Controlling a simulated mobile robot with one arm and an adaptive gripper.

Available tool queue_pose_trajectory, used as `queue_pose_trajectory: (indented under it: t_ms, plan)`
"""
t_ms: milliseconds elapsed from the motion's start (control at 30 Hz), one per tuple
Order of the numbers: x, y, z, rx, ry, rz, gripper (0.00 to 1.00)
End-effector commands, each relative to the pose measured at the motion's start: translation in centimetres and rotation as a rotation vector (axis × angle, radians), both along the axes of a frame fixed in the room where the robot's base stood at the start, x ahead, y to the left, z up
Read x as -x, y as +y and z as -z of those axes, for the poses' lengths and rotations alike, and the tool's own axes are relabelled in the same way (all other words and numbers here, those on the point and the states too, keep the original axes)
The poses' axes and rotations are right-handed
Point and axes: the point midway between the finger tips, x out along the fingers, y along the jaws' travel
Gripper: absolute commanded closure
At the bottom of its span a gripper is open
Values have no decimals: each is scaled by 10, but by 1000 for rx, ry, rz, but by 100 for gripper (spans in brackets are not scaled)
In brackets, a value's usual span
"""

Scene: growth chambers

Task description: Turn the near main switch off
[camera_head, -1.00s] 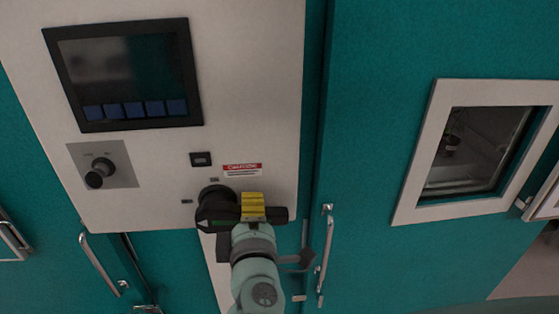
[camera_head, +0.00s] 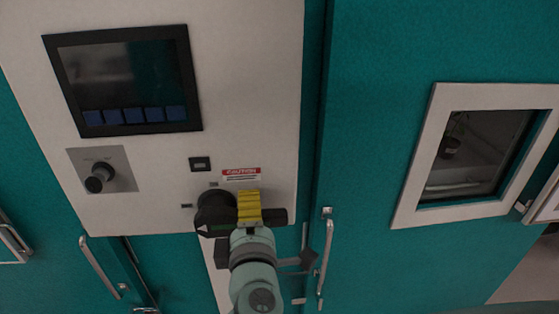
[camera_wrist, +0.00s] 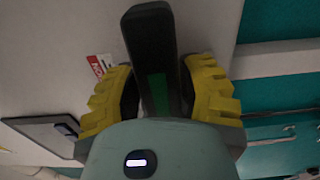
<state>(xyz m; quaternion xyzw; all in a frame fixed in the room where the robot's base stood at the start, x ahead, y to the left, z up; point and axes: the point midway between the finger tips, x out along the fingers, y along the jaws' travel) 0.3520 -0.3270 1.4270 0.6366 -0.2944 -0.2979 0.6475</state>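The near main switch (camera_head: 214,211) is a round black rotary switch low on the white control panel, with a dark bar handle lying roughly level to the right. In the wrist view its handle (camera_wrist: 150,40) runs up the middle, with a green mark on it. My gripper (camera_head: 249,208) has yellow fingers set across the handle. In the wrist view the fingers of my gripper (camera_wrist: 158,88) flank the handle with their dark pads close against both sides. The finger contact itself is partly hidden.
A dark screen (camera_head: 124,78) and a round knob (camera_head: 100,177) are on the panel. A red-and-white caution label (camera_head: 241,174) sits just above the handle. A metal door handle (camera_head: 326,257) stands to the right on the teal door, which has a window (camera_head: 478,152).

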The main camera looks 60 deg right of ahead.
Motion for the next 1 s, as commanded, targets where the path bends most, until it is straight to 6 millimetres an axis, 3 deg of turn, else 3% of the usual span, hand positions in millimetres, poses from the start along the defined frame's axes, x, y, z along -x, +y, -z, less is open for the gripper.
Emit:
queue_pose_trajectory:
  t_ms: [200,567,1000]
  plan:
    - [1,0,1,-1,0,2,42]
    - [4,3,1,-2,1,3,42]
    - [31,32,2,-3,2,10,42]
